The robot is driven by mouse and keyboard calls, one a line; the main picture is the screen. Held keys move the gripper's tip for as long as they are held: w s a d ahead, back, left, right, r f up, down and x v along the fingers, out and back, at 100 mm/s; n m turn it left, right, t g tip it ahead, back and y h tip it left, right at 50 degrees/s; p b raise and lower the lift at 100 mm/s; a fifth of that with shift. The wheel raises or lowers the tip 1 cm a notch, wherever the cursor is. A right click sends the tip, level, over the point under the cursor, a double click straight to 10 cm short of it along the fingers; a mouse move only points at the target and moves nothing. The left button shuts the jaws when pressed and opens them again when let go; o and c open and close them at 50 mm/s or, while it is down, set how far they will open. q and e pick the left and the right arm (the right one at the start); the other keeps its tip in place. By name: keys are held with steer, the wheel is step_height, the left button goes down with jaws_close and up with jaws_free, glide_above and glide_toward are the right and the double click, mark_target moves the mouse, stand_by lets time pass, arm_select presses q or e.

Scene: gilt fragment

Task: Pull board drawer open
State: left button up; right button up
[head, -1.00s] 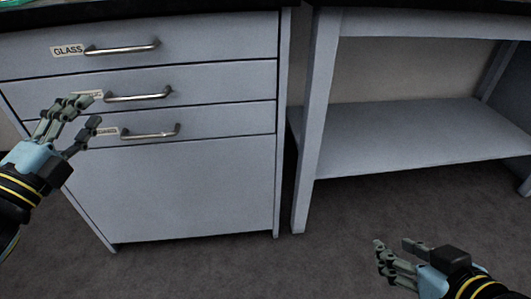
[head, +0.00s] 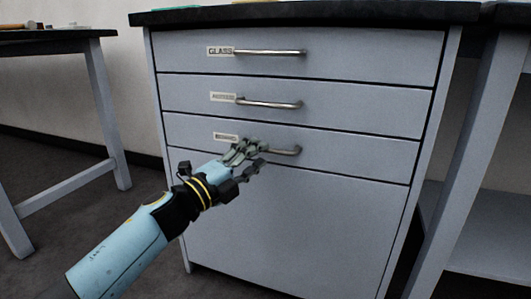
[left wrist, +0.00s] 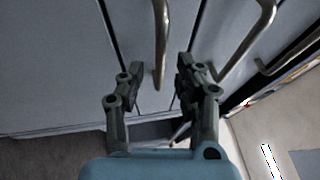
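A grey cabinet holds three closed drawers in the head view. The bottom drawer (head: 370,153) has a small label (head: 226,137), too blurred to read surely, and a metal bar handle (head: 289,151). My left gripper (head: 256,153) is in front of this handle and hides its left part. In the left wrist view my left gripper (left wrist: 155,80) is open, with a bar handle (left wrist: 161,40) lying between its two fingers. I cannot tell whether either finger touches it. My right gripper is out of view.
Above are the top drawer (head: 370,48), labelled GLASS, and the middle drawer (head: 370,98), each with a bar handle. A dark worktop (head: 320,13) covers the cabinet. A table (head: 60,45) stands left and a shelved bench (head: 485,220) right. Floor between table and cabinet is clear.

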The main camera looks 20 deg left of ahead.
arm_select(q)
steer(key=shift+x, duration=1.7)
steer(key=shift+c, duration=0.2)
jaws_close()
steer(key=shift+f, duration=0.1)
